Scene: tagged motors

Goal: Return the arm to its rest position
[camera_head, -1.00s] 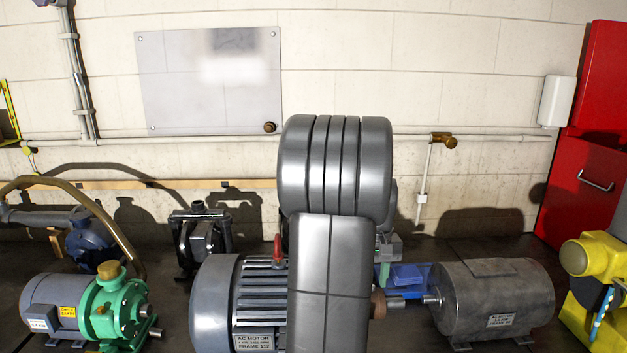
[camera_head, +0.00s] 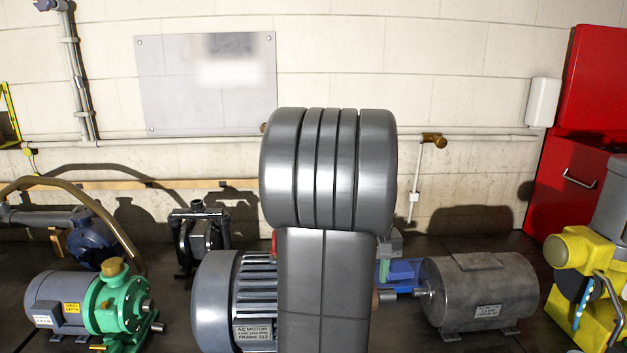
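My own arm stands in the middle of the head view, folded upright. A large grey rounded joint sits on top of a grey link. My gripper does not show; it is out of view or hidden behind the arm. Behind the arm is a grey finned AC motor (camera_head: 221,302) with a label plate, partly covered by the link.
A green pump with a grey motor (camera_head: 114,306) stands at lower left. A black pump (camera_head: 199,237) is behind it. A silver motor (camera_head: 480,292) stands right, with a yellow machine (camera_head: 582,262) and a red cabinet (camera_head: 575,190) beyond. A wall (camera_head: 455,60) closes the back.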

